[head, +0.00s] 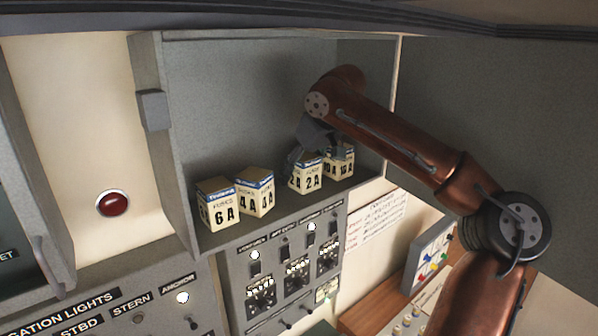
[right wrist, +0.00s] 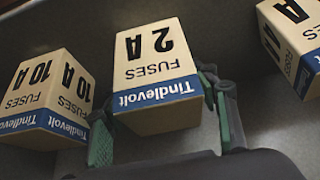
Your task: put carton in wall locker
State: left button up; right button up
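The white, blue-banded "2 A" fuse carton (head: 305,178) stands upright on the wall locker's floor (head: 278,214), among similar cartons. My right gripper (head: 304,153) reaches into the locker from the right, down at this carton. In the right wrist view, its fingers (right wrist: 160,125) lie on either side of the "2 A" carton (right wrist: 158,55), close to its sides. Whether the pads press on the carton or stand just clear of it I cannot tell. My left gripper is not in view.
The "6 A" carton (head: 217,205) and "4 A" cartons (head: 256,192) stand to the left in the locker; the "10 A" carton (head: 339,162) stands close on the right. A switch panel (head: 290,262) lies below.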

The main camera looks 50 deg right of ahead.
jog(key=shift+o, duration=0.4)
jog(key=shift+r, duration=0.1)
jog(key=shift+r, duration=0.2)
jog(key=v, duration=1.1)
jog(key=shift+s+r, duration=0.2)
jog(key=shift+r, duration=0.15)
jog(key=shift+a, duration=0.1)
